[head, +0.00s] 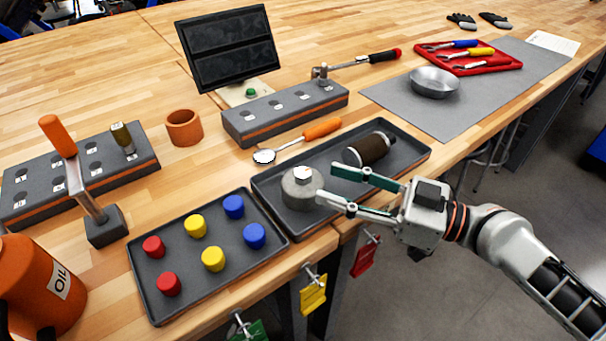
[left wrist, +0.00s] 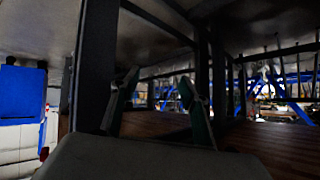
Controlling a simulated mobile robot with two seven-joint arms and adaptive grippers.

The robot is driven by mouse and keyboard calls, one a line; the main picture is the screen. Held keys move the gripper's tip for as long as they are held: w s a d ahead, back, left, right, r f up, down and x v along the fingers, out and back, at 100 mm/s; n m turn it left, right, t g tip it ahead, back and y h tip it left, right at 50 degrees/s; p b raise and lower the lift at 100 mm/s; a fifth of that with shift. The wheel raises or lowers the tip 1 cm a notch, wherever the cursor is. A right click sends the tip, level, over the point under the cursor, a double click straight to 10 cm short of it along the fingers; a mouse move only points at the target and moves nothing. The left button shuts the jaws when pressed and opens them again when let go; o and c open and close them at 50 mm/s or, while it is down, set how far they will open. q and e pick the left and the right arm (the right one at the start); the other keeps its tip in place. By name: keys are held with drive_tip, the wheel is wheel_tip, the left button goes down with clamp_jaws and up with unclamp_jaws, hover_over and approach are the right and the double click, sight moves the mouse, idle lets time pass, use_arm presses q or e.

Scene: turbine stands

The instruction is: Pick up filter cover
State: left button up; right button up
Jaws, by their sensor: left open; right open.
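The filter cover looks to be the grey round piece with a light hex nut on top (head: 301,189). It stands in the left part of a dark tray (head: 420,157). A brown and black cylinder, seemingly the filter (head: 369,149), lies on its side in the same tray. My right gripper (head: 328,183) reaches in from the right with green-tipped fingers apart, just right of the cover. I cannot tell whether a finger touches it. My left gripper (left wrist: 160,100) shows only in the left wrist view, open and empty, with dark frame bars behind it.
A second tray (head: 275,247) with red, yellow and blue caps lies to the left. Behind are a grey block (head: 240,127), an orange-handled tool (head: 322,128) and an orange ring (head: 184,128). Coloured tags (head: 313,296) hang at the front edge.

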sight(305, 173)
drive_tip(key=shift+w+a+r+p, duration=0.1)
drive_tip(key=shift+a+r+p, duration=0.05)
drive_tip(key=shift+a, duration=0.25)
drive_tip(key=shift+w+a+r+p, duration=0.1)
drive_tip(key=shift+a+p, duration=0.05)
drive_tip(key=shift+a, duration=0.25)
drive_tip(key=p+x, duration=0.1)
drive_tip(key=x, duration=0.2)
drive_tip(key=shift+w+a, duration=0.3)
drive_tip(key=shift+w, duration=0.1)
drive_tip(key=shift+w+a+f+p, duration=0.25)
drive_tip(key=shift+a+p, duration=0.1)
drive_tip(key=shift+a, duration=0.25)
clamp_jaws()
